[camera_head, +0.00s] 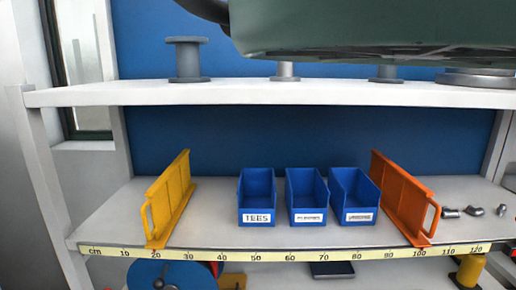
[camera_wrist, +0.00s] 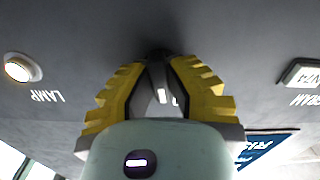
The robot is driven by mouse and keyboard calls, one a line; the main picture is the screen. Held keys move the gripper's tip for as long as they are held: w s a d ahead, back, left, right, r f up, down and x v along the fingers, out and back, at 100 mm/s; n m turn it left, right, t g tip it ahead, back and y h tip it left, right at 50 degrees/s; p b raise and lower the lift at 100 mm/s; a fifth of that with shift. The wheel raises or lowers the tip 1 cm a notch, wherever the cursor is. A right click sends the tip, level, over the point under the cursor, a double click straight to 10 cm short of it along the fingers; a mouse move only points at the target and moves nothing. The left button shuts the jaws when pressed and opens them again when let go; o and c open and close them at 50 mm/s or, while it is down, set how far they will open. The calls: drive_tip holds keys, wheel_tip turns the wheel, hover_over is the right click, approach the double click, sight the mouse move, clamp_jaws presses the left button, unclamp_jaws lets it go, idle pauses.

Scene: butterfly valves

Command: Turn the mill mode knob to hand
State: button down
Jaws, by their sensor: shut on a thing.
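In the wrist view, my gripper (camera_wrist: 158,62) reaches to a grey panel (camera_wrist: 225,45) with its two yellow ridged fingers closed in at the tips. They are shut on a small dark knob (camera_wrist: 156,52) on the panel. The fingertips hide most of the knob, so its pointer and setting cannot be read. No mode markings around it are legible. Neither the knob nor my gripper shows in the head view.
The wrist view shows a round lamp (camera_wrist: 18,67) left, a pale square fitting (camera_wrist: 300,72) right and a blue label (camera_wrist: 265,146) lower right.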

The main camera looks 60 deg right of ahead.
drive_tip(key=m+b, duration=0.1)
drive_tip(key=m, duration=0.1)
drive_tip(key=m+b, duration=0.1)
drive_tip(key=b, duration=0.1)
drive_tip(key=shift+f+m+b, duration=0.2)
drive_tip(key=shift+m+b, duration=0.1)
drive_tip(key=shift+m, duration=0.1)
drive_tip(key=m+b, duration=0.1)
drive_tip(key=m, duration=0.3)
drive_tip(key=shift+r, duration=0.1)
drive_tip(key=c, duration=1)
unclamp_jaws()
drive_tip(key=shift+a, duration=0.1)
drive_tip(key=shift+o, duration=0.2)
drive_tip(key=shift+r, duration=0.1)
drive_tip(key=v, duration=0.7)
drive_tip(key=shift+s, duration=0.2)
drive_tip(key=shift+d, duration=0.2)
